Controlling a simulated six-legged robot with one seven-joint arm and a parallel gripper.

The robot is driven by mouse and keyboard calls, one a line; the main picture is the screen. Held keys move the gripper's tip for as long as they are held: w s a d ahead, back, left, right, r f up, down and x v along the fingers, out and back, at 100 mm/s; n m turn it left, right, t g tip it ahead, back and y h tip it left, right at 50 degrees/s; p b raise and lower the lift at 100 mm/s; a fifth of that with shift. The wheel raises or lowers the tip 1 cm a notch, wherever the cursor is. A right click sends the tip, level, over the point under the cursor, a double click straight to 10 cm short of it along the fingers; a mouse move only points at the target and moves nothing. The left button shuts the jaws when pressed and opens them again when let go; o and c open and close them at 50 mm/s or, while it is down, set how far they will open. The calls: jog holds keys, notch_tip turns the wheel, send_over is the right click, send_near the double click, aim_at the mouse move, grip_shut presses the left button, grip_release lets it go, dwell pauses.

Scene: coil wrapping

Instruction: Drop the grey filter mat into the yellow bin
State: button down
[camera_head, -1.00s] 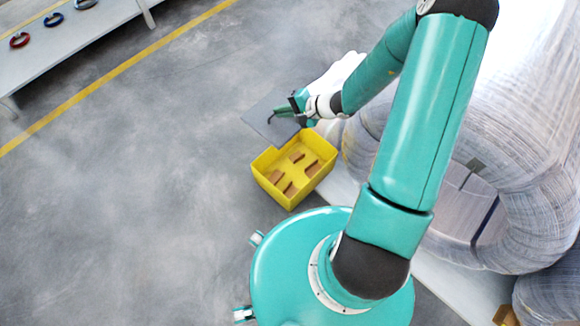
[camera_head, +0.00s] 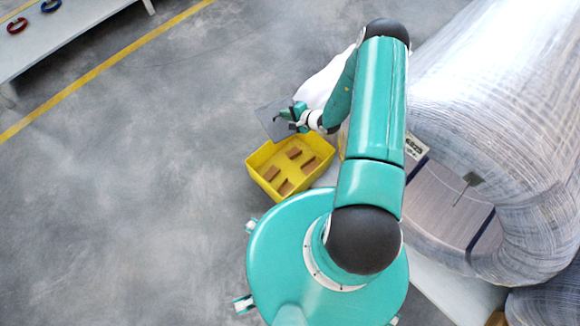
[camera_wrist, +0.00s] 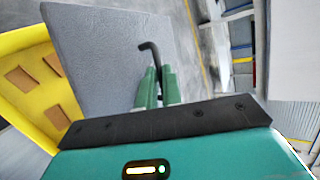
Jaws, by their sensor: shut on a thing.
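The grey filter mat (camera_head: 272,119) is a flat, thin sheet held in the jaws of my gripper (camera_head: 284,117). In the head view it shows just above the far edge of the yellow bin (camera_head: 256,163) in the picture. In the wrist view the mat (camera_wrist: 95,50) spreads out beyond the green fingers of my gripper (camera_wrist: 152,78), which are shut on it by a dark hooked piece. The bin (camera_wrist: 28,105) shows to the left of the mat there. Several brown pieces (camera_head: 292,153) lie on the bin's floor. The height of the mat over the bin is hard to tell.
Large wrapped coils (camera_head: 480,90) stand on the right, close to my arm. A light table (camera_head: 70,45) with red and blue rings is at the top left. A yellow line (camera_head: 100,67) crosses the floor. The grey floor (camera_head: 130,170) on the left is clear.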

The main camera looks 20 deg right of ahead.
jog(key=s+d+f+m+h, duration=0.1)
jog(key=s+f, duration=0.1)
jog(key=f, duration=0.9)
jog(key=s+d+f+m+t+h, duration=0.1)
jog(key=s+d+f, duration=0.1)
jog(key=f, duration=0.9)
jog(key=shift+s+d+f, duration=0.15)
jog(key=shift+s+f, duration=0.1)
jog(key=shift+s, duration=0.35)
jog(key=c, duration=1.5)
grip_release()
jog(key=shift+d+r, duration=0.1)
